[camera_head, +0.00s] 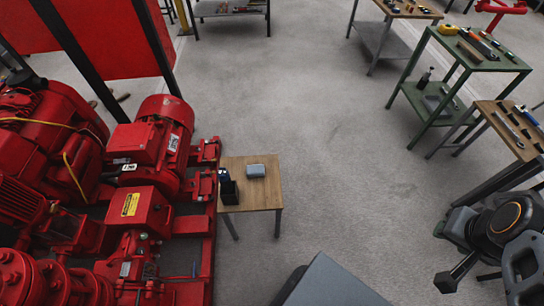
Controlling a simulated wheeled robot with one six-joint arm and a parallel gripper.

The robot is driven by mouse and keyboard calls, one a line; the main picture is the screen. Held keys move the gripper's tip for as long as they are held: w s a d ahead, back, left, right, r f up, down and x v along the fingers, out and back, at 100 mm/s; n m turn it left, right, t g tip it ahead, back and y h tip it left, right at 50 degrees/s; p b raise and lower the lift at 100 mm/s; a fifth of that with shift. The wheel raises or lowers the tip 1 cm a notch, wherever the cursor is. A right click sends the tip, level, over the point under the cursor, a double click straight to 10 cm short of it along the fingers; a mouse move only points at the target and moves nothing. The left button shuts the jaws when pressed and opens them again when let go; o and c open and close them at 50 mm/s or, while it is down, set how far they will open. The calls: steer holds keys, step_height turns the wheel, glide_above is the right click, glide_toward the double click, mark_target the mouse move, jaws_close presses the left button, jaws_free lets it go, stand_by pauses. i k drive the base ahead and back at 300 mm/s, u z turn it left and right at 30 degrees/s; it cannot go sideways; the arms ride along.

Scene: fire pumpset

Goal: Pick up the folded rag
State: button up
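A small grey-blue folded rag (256,170) lies flat near the back of a small wooden-topped table (262,198), left of the picture's middle. Nothing touches it from above. My arm is folded at the lower right edge, far from the rag. Dark end parts that look like my gripper (446,258) show there, with open floor and the table's right side between them and the rag. Whether its fingers are apart or closed is not clear.
A black upright object (227,187) stands on the table, left of the rag. Red pump machinery (150,150) crowds the table's left side. A green workbench (475,55) and a wooden bench (515,130) with tools stand at right. The middle floor is clear.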

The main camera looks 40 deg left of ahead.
mark_target(253, 171)
steer(key=i, duration=1.7)
steer(key=u, duration=3.6)
steer(key=i, duration=0.5)
steer(key=u, duration=0.05)
